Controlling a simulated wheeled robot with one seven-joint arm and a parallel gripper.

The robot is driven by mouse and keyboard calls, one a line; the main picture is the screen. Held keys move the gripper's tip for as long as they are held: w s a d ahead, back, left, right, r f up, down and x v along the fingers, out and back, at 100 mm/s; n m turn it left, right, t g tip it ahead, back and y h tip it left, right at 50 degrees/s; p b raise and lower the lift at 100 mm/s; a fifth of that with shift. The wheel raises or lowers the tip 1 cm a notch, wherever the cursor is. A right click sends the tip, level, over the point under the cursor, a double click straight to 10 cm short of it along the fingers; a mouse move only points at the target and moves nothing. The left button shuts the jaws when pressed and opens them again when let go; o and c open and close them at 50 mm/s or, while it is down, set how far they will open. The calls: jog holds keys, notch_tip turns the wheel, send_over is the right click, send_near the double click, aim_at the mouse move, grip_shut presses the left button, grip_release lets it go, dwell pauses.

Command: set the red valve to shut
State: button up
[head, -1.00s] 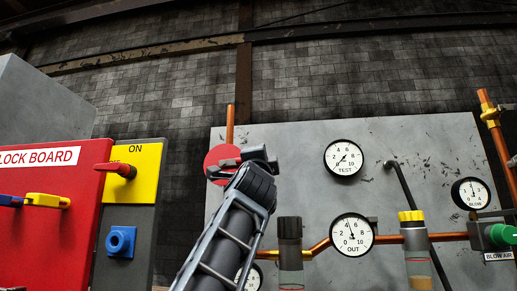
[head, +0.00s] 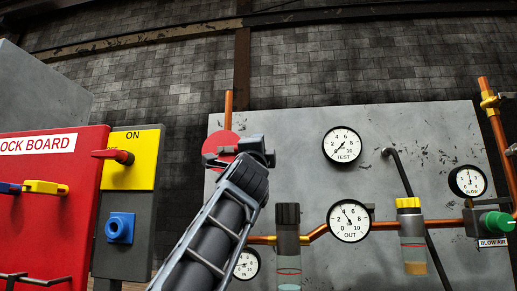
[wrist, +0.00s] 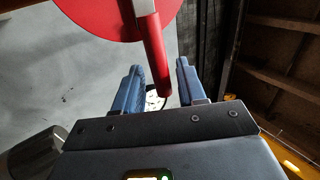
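The red valve shows as a round red disc (head: 217,143) on the grey panel in the head view, partly hidden by my gripper (head: 212,160). In the wrist view the red disc (wrist: 95,14) is at the top, and a red lever (wrist: 154,62) hangs from its middle towards me, slightly slanted. My gripper (wrist: 161,82) is open. Its two blue-grey fingers stand on either side of the lever's free end, with a gap visible on both sides. In the head view the lever is hidden behind my gripper.
The grey panel (head: 290,150) carries a TEST gauge (head: 342,146), an OUT gauge (head: 349,221), copper pipes and a green BLOW AIR knob (head: 497,225). At left stand a red lock board (head: 60,215) and a yellow ON plate (head: 143,172) with another red handle (head: 113,156).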

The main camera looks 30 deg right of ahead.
jog(key=v, duration=0.8)
jog(key=shift+b, duration=0.3)
jog(key=shift+r, duration=0.1)
jog(key=s+f+n+t+y+p, duration=0.1)
jog(key=s+f+n+y+p, duration=0.1)
jog(key=s+f+n+y, duration=0.75)
jog(key=s+f+n+t+y+p, duration=0.1)
jog(key=s+f+n+p, duration=0.15)
jog(key=f+n, duration=0.8)
jog(key=s+f+n+t+y+p, duration=0.15)
jog(key=s+f+n+y, duration=0.3)
jog(key=f, duration=1.05)
jog(key=s+a+f+g+p, duration=0.1)
jog(key=s+f+g+p, duration=0.1)
jog(key=s, duration=0.9)
jog(key=s+a+f+g+p, duration=0.1)
jog(key=s+f+g, duration=0.2)
jog(key=s, duration=0.9)
jog(key=s+a+f+g+p, duration=0.1)
jog(key=s+f+g+p, duration=0.1)
jog(key=s, duration=0.9)
notch_tip(320, 180, down, 3)
jog(key=shift+s+a+r+g+p, duration=0.15)
jog(key=shift+s+a+g+p, duration=0.2)
jog(key=shift+g, duration=0.4)
